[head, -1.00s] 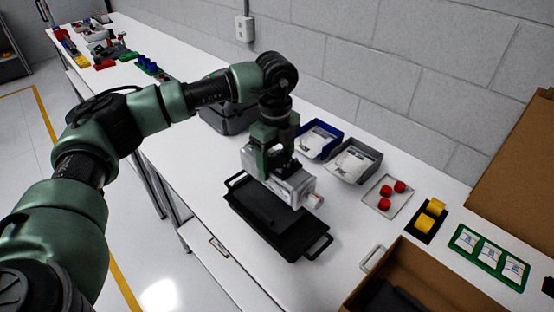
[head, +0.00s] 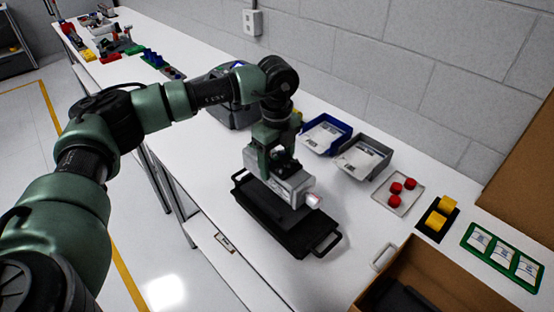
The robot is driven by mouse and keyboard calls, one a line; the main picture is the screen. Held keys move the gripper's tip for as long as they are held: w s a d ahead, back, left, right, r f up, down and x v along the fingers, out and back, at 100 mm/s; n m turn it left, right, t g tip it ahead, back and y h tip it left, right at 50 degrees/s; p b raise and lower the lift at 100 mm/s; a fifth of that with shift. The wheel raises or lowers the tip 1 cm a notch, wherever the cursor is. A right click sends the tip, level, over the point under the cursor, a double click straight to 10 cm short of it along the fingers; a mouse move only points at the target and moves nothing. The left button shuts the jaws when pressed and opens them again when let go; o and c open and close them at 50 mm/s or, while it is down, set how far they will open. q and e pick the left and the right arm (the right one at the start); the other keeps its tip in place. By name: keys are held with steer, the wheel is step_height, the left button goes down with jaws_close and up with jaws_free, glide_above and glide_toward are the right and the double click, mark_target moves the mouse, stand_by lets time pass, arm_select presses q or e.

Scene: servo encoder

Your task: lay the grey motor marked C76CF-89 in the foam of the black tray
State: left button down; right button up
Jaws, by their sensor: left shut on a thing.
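My left gripper (head: 275,165) points down and is shut on the grey motor (head: 293,187), a boxy light-grey body with a pale reddish tip at its right end. The motor is over the black tray (head: 318,240), at its far side. I cannot tell whether it touches the foam, since the motor and gripper hide part of the tray's inside. The marking on the motor is too small to read. The tray lies on the white bench with a handle at each end. My right gripper is not in view.
A blue bin (head: 326,134) and a grey bin (head: 362,157) stand behind the tray. To the right are a plate with red caps (head: 395,188), yellow parts (head: 440,214), a green card holder (head: 503,255) and an open cardboard box (head: 428,270).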

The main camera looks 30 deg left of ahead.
arm_select(q)
steer(key=shift+f+b, duration=0.8)
steer(key=shift+f, duration=0.6)
steer(key=shift+f+b, duration=0.7)
steer(key=shift+f, duration=0.4)
steer(key=shift+w+f+b, duration=0.1)
steer(key=shift+f+b, duration=0.45)
steer(key=shift+f, duration=0.25)
steer(key=shift+d, duration=0.1)
